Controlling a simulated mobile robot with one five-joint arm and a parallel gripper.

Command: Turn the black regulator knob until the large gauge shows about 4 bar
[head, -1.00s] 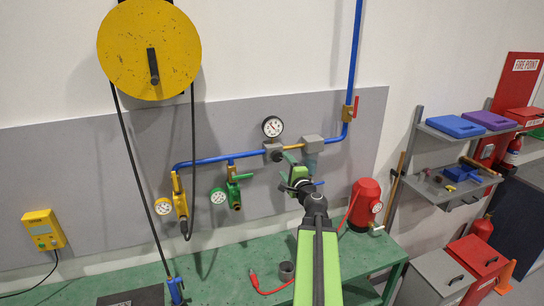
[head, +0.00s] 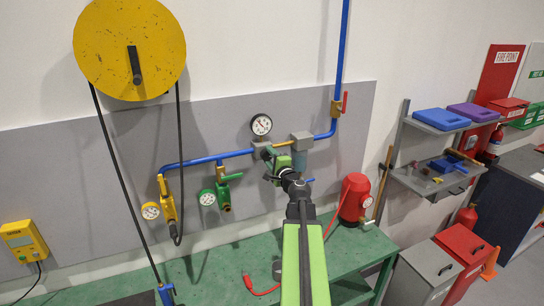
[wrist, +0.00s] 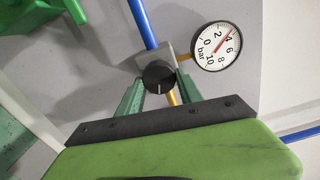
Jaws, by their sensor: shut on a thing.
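The black regulator knob (wrist: 158,76) sits on a grey regulator block on the blue pipe. In the wrist view my gripper (wrist: 160,84) has its two green fingers on either side of the knob, shut on it. A pale mark on the knob points toward my gripper. The large white gauge (wrist: 215,46) is beside the knob, and its red needle points close to the 4, slightly on the 2 side. In the head view the large gauge (head: 261,125) stands above the regulator, and my gripper (head: 268,155) largely hides the knob.
A grey-topped filter (head: 301,141) is close right of my gripper. A red-handled valve (head: 341,104) is on the pipe beyond. Yellow (head: 169,203) and green (head: 222,192) valves with small gauges hang at left. The green bench (head: 215,265) is below.

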